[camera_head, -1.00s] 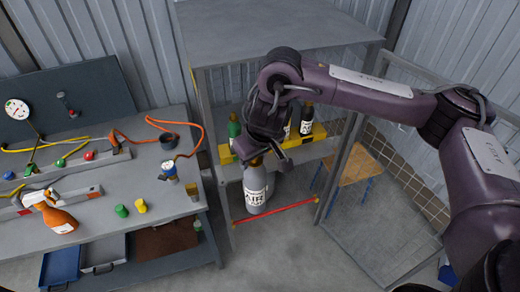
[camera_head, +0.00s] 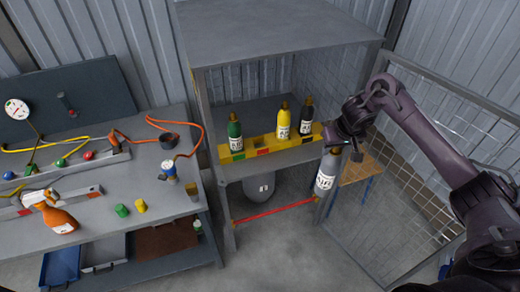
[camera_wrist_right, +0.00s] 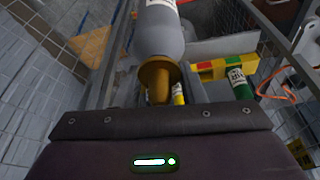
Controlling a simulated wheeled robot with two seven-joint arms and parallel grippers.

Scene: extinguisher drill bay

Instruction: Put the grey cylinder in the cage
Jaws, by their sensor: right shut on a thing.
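The grey cylinder (camera_head: 326,174), with a white label, hangs roughly upright from my right gripper (camera_head: 338,146), which is shut on its top. It is at the front right of the cage (camera_head: 280,32), beside the post and the open mesh door (camera_head: 400,150). Whether it touches the post I cannot tell. In the right wrist view the grey cylinder (camera_wrist_right: 160,35) shows with its brass neck close to the gripper body. A green cylinder (camera_head: 235,135), a yellow cylinder (camera_head: 283,122) and a dark cylinder (camera_head: 306,117) stand on the cage's upper shelf. My left gripper is out of view.
A yellow rack strip (camera_head: 262,148) runs along that shelf. A grey rounded object (camera_head: 260,187) sits below it, behind a red bar (camera_head: 275,211). A wooden stool (camera_head: 358,168) is behind the door mesh. A workbench (camera_head: 110,190) with tools stands at left.

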